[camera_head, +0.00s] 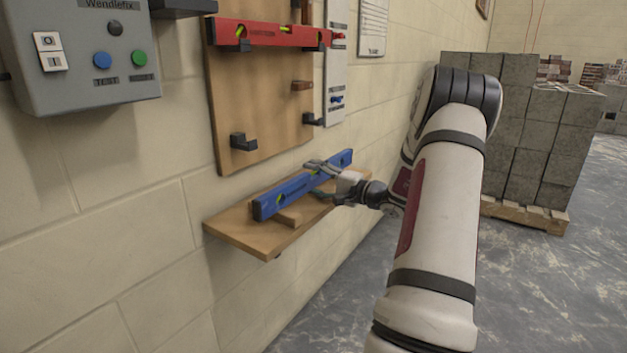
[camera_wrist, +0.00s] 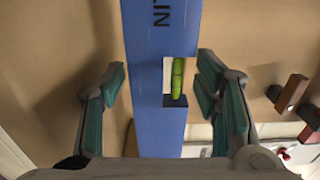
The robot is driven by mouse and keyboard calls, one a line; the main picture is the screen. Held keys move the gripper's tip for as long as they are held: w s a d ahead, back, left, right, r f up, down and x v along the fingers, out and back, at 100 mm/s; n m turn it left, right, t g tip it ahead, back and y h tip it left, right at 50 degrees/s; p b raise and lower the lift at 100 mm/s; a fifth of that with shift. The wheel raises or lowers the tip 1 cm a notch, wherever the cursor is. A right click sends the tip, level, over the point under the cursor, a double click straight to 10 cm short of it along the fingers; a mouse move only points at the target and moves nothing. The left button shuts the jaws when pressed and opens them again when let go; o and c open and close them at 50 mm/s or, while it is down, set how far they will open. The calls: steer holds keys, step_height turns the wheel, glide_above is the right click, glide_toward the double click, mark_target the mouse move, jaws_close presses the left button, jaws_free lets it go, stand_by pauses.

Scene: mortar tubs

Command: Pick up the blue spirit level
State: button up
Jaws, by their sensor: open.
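The blue spirit level (camera_head: 290,194) rests on a small wooden shelf (camera_head: 234,232) on the wall, raised on a wooden block (camera_head: 289,217). My gripper (camera_head: 318,172) is at the level's middle, reaching in from the right. In the wrist view the blue level (camera_wrist: 160,50) runs up and down through the middle of the picture, with its green vial showing. The open fingers of my gripper (camera_wrist: 162,95) stand on either side of it, with a gap visible on both sides. Part of the level is hidden behind my gripper in the head view.
A wooden board (camera_head: 262,95) with black hooks hangs above the shelf and holds a red spirit level (camera_head: 270,34). A grey control box (camera_head: 85,50) is on the wall at left. Stacked grey blocks (camera_head: 535,130) stand behind my arm. Open floor lies right of the shelf.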

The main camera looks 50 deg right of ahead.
steer(key=shift+c, duration=0.6)
steer(key=shift+r, duration=0.1)
steer(key=c, duration=1)
steer(key=shift+r, duration=0.15)
steer(key=shift+r+p, duration=0.45)
steer(key=shift+r, duration=0.5)
steer(key=shift+s, duration=0.1)
steer(key=shift+s+d+b, duration=0.2)
steer(key=shift+s+b, duration=0.35)
steer(key=shift+s, duration=1.9)
steer(key=shift+s+d+b, duration=0.2)
steer(key=shift+s+b, duration=0.35)
steer(key=shift+s, duration=1.9)
